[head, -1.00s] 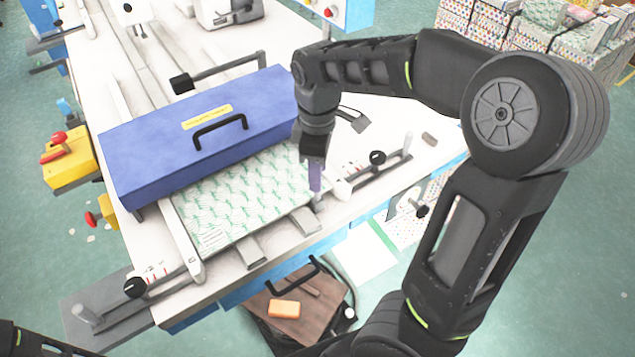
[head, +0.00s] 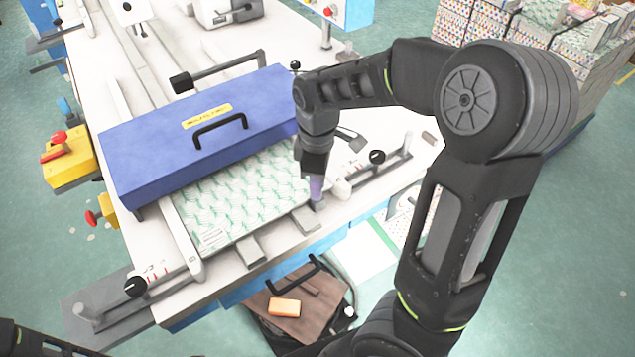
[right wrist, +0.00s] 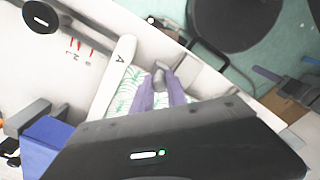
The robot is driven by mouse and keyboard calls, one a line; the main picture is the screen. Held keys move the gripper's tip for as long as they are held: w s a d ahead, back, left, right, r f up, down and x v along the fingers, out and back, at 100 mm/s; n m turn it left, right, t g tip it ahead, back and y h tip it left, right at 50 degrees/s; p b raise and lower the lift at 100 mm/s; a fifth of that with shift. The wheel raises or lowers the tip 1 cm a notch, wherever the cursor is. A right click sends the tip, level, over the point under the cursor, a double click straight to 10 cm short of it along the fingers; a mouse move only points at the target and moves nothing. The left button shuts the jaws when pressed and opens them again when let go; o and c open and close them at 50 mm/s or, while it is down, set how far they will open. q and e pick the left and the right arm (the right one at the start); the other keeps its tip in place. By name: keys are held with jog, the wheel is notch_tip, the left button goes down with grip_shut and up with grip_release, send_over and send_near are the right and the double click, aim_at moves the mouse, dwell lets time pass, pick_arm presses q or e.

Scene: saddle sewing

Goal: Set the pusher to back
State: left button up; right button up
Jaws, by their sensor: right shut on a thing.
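My right gripper (head: 316,188) reaches down at the front right corner of the green-and-white patterned sheets (head: 245,195). Its purple fingers also show in the right wrist view (right wrist: 161,92). They are shut on a small grey piece, apparently the pusher (right wrist: 160,74), at the machine's front edge. In the head view the grey piece (head: 319,205) shows just below the fingertips. The fingers and wrist hide part of it. Only a dark bit of my left arm shows at the bottom left; its gripper is out of view.
A blue cover (head: 200,135) with a black handle spans the sheets. White side guides flank them, the right one marked A (right wrist: 115,70). Black knobs (head: 377,157) (head: 135,287) sit on the side rails. Two grey bars (head: 250,251) jut from the front edge.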

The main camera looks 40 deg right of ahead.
grip_shut()
dwell(0.8)
